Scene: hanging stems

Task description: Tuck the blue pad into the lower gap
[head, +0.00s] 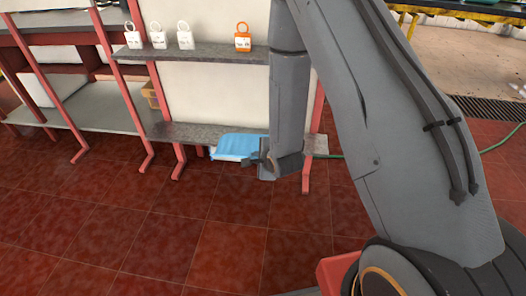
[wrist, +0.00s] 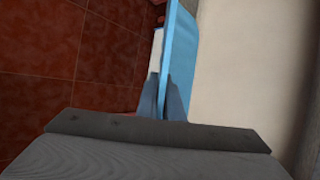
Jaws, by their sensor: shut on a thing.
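The blue pad (head: 236,146) is a flat light-blue slab with a white layer below it. It lies level at the height of the low grey shelf (head: 190,133) in the head view. My gripper (head: 258,160) is shut on the pad's near right part. In the wrist view the pad (wrist: 181,45) stands edge-on between the fingers of my gripper (wrist: 165,100). The lower gap (head: 205,92) is the space between the low shelf and the upper shelf. My arm hides its right part. I cannot tell whether the pad touches the shelf.
Several tags with rings, white ones (head: 158,37) and an orange one (head: 242,38), stand on the upper shelf (head: 205,53). Red posts (head: 117,75) frame the rack. A green hose (head: 345,156) runs at the right. The red tiled floor (head: 200,225) in front is clear.

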